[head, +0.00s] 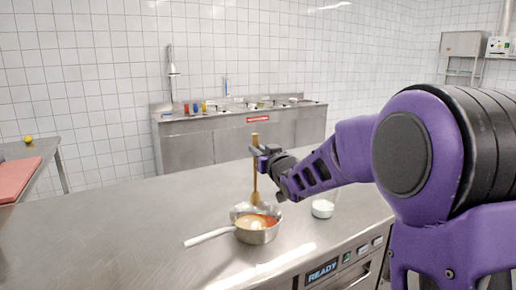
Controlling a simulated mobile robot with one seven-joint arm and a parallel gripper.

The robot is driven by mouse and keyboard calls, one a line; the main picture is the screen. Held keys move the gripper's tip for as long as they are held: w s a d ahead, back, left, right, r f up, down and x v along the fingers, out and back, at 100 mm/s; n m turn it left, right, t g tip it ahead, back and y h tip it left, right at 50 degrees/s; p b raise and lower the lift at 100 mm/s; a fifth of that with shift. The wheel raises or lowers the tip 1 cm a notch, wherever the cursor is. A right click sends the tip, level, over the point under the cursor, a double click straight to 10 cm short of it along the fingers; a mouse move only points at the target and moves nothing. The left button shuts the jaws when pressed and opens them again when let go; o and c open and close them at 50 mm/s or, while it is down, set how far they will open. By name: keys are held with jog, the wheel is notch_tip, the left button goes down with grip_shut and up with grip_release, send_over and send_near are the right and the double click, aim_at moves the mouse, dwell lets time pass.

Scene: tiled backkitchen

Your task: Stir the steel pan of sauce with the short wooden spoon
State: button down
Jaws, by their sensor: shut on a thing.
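The steel pan (258,236) stands on the steel counter, its handle pointing to the lower left. It holds orange-red sauce with a pale patch. The wooden spoon (254,170) is upright, with its head low at the far side of the pan. I cannot tell whether the spoon's head touches the sauce. My gripper (258,152) is shut on the spoon's handle, below its top end, and stands above the pan. My arm reaches in from the right. The fingertips are small and partly hidden by the gripper's body.
A small white bowl (322,208) stands right of the pan. The counter (110,240) is clear to the left. A control panel reading READY (322,271) is on the counter's front. A sink unit (240,137) stands by the back wall; a red board (16,177) lies at far left.

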aim_at(256, 175)
jog(key=shift+f+b, duration=2.25)
jog(key=shift+f, duration=1.8)
jog(key=shift+w, duration=0.1)
